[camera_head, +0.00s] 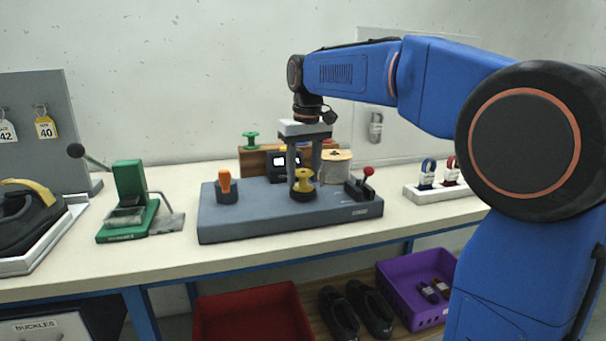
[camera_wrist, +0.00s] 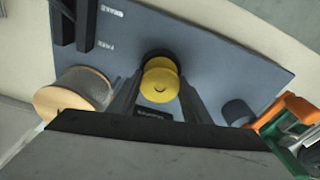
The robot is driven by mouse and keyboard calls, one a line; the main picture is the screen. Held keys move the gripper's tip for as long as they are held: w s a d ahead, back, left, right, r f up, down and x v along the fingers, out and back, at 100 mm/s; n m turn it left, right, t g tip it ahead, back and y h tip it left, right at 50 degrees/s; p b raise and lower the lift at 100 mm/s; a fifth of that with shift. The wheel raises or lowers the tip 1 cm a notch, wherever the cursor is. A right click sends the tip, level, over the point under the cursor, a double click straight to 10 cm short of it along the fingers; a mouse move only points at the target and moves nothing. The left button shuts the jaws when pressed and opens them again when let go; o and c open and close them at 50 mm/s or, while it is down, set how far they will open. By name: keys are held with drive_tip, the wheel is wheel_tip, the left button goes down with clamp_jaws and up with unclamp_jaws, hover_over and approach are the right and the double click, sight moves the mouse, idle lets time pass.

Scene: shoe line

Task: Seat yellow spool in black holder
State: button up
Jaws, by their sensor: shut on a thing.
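The yellow spool (camera_head: 302,181) is upright between the fingertips of my gripper (camera_head: 303,172), which points straight down and is shut on it. The spool also shows from above in the wrist view (camera_wrist: 160,80), between the two dark fingers. The black holder (camera_head: 303,195) is directly under the spool on the grey base (camera_head: 255,222). In the wrist view the holder's dark rim (camera_wrist: 155,54) shows at the spool's far edge. The spool hides most of the holder, and I cannot tell whether it is fully down in it.
On the grey base, an orange spool (camera_head: 226,182) stands left and a red-knobbed lever (camera_head: 368,172) right. Behind are a wooden rack with a green spool (camera_head: 251,139) and a thread reel (camera_head: 336,166). A green press (camera_head: 131,200) stands left, with bare table between.

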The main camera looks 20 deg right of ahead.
sight(306, 173)
drive_tip(key=shift+f, duration=0.6)
drive_tip(key=o, duration=0.8)
drive_tip(key=shift+s+d+r, duration=0.1)
drive_tip(key=shift+s+r, duration=0.1)
drive_tip(key=shift+r, duration=1.65)
drive_tip(key=shift+s+r, duration=0.25)
drive_tip(key=shift+r, duration=1.55)
drive_tip(key=shift+s+d+r, duration=0.1)
drive_tip(key=shift+s+r, duration=0.1)
drive_tip(key=shift+r, duration=1.65)
drive_tip(key=s+d+f+t, duration=0.1)
drive_tip(key=s+d+f, duration=0.1)
drive_tip(key=s+f, duration=0.8)
drive_tip(key=s+d+f+m+t, duration=0.1)
drive_tip(key=s+d+f, duration=0.1)
drive_tip(key=s+f, duration=0.7)
drive_tip(key=s+d+f+m+t, duration=0.1)
drive_tip(key=s+d+f, duration=0.1)
drive_tip(key=s+f, duration=0.8)
drive_tip(key=shift+s+d+f, duration=0.15)
drive_tip(key=shift+s, duration=0.65)
drive_tip(key=shift+s+d+f, duration=0.15)
drive_tip(key=shift+s, duration=0.6)
